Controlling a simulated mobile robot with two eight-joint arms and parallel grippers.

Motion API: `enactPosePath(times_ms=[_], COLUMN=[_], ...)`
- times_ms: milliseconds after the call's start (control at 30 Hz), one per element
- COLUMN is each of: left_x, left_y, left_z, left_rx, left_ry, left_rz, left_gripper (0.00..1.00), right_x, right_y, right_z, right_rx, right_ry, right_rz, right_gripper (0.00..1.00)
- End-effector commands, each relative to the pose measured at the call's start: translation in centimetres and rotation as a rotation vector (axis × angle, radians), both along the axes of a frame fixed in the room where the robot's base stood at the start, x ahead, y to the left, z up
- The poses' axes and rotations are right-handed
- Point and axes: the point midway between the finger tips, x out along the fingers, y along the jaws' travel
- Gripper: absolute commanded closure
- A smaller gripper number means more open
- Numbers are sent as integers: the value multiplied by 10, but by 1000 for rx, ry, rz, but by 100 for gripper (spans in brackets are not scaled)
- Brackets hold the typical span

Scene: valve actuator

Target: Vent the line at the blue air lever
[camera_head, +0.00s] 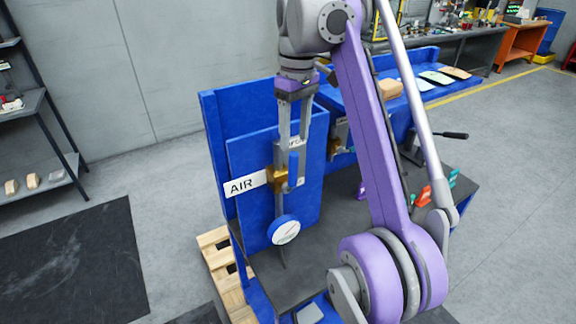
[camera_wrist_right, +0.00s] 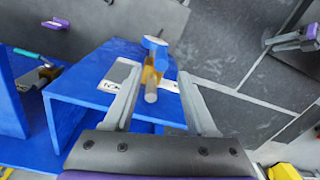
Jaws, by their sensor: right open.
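The brass air valve (camera_head: 277,179) sits on the blue panel beside the white AIR sign (camera_head: 245,184). My right gripper (camera_head: 291,184) is open and reaches down in front of the valve. In the right wrist view, the brass valve body (camera_wrist_right: 152,77) and the blue lever (camera_wrist_right: 155,44) show between and beyond the two spread fingers (camera_wrist_right: 159,72). No finger is clearly closed on the lever, and I cannot tell whether one touches it. In the head view my fingers partly cover the lever. My left gripper is in neither view.
A second brass fitting (camera_head: 334,147) is farther right on the blue stand. A dark tabletop (camera_head: 328,240) lies below, with small red and green parts at right. A wooden pallet (camera_head: 222,264) is at lower left.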

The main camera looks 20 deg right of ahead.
Motion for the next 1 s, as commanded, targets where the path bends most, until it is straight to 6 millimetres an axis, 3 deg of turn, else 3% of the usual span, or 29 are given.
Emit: enactPosePath(times_ms=[167,400,600,800,1000], left_x=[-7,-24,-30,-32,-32], left_y=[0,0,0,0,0], left_z=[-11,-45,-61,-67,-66], left_rx=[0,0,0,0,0], left_ry=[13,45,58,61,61], left_rz=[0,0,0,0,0], left_gripper=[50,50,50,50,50], right_x=[-2,-3,-3,-3,-3], right_y=[0,1,3,3,3], right_z=[-14,-61,-92,-106,-107], right_rx=[2,2,2,2,1], right_ry=[13,14,11,8,7], right_rz=[8,6,6,6,6], right_gripper=[43,43,43,43,43])
